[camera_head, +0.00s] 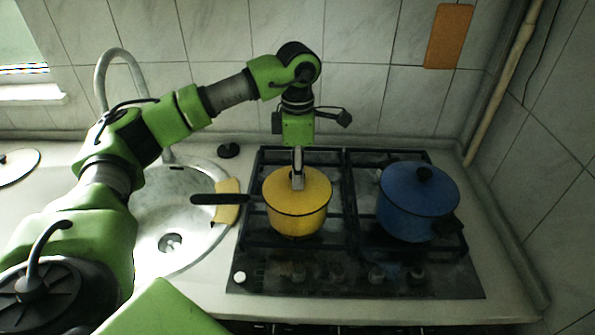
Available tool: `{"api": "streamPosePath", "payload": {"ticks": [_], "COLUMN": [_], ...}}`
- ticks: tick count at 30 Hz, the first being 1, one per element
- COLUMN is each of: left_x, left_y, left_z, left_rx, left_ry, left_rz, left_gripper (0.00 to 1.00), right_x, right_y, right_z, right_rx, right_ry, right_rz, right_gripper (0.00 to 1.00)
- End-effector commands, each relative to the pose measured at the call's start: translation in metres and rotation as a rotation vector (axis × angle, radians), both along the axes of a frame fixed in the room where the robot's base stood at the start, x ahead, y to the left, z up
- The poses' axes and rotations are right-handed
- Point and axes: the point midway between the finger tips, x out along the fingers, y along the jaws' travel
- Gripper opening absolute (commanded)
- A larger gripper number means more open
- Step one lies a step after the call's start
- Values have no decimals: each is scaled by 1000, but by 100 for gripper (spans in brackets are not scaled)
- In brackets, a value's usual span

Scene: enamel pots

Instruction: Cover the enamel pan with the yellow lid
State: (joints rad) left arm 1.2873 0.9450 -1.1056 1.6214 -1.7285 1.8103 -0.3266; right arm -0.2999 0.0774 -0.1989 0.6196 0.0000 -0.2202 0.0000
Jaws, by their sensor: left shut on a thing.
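The yellow enamel pan (294,223) stands on the left part of the stove, its dark handle (218,199) pointing left. The yellow lid (309,190) lies level at the top of the pan, over its opening. From this view I cannot tell whether it rests fully on the rim. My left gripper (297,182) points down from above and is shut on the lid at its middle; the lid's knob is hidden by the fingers. My right gripper is not in view.
A blue pot (416,212) with a blue lid stands on the right of the stove (355,272). The sink (152,247) lies to the left, with a yellow sponge-like thing (228,203) at its edge. A tiled wall closes the back.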

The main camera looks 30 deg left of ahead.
Motion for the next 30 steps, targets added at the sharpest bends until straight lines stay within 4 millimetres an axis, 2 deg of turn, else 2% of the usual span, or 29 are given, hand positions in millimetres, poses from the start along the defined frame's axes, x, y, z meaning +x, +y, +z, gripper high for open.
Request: {"api": "streamPosePath", "payload": {"ticks": [4,5,6,16,20,23,30], "left_x": [0,0,0,0,1,1,1], "left_y": [0,0,0,0,0,-1,-1], "left_z": [1,1,1,0,8,23,79], "left_rx": [0,0,0,0,0,-1,-1], "left_ry": [-1,-1,-1,0,-3,-3,-5], "left_rz": [0,0,0,0,0,0,0], "left_gripper": [0,32,42,44,44,44,44], "right_x": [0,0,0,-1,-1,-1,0], "right_y": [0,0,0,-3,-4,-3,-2], "right_z": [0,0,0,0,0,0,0], "right_rx": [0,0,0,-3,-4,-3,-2], "right_ry": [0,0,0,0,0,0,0], "right_rz": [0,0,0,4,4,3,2], "right_gripper": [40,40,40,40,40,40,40]}}
